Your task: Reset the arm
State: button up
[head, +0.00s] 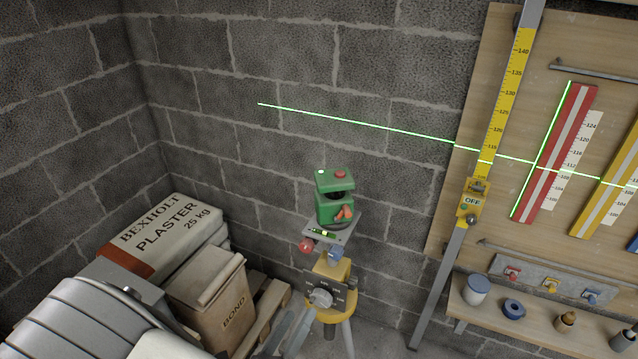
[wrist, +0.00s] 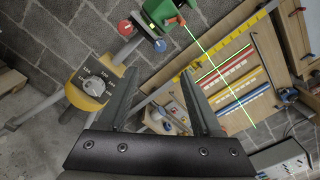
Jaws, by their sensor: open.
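My gripper (wrist: 158,72) shows in the wrist view with its two dark fingers spread apart and nothing between them. Beyond the fingertips are the wall board and the tripod parts, apart from the fingers. In the head view, part of my pale ribbed arm fills the lower left corner, and my gripper is not visible there. A green laser level (head: 335,198) sits on a tripod (head: 330,293) with a yellow head; its green line crosses the wall and board. In the wrist view the laser level (wrist: 160,10) is at the top, and the tripod head (wrist: 88,88) is left of my fingers.
A wooden board (head: 545,130) with coloured scales and a yellow measuring staff (head: 505,95) stand at right. A shelf (head: 545,320) holds several small items.

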jog(key=s+d+r+m+g+h, duration=0.1)
jog(key=d+r+m+g, duration=0.35)
jog(key=d+m, duration=0.2)
jog(key=d+r+m+g+h, duration=0.1)
jog(key=d+r+m+g, duration=0.2)
jog(key=d+m+g, duration=0.4)
jog(key=s+d+r+m+g+h, duration=0.1)
jog(key=d+r+m+g+h, duration=0.25)
jog(key=m, duration=0.55)
jog(key=s+d+r+m+t+y, duration=0.1)
jog(key=s+d+r+m+y, duration=0.1)
jog(key=r+m+y, duration=0.4)
jog(key=s+d+r+m+t+y, duration=0.2)
jog(key=r+m+y, duration=0.3)
jog(key=m, duration=0.7)
jog(key=shift+d+r+t+y, duration=0.3)
jog(key=shift+d+r+y, duration=0.1)
jog(key=shift+r, duration=0.4)
jog(key=shift+f, duration=0.1)
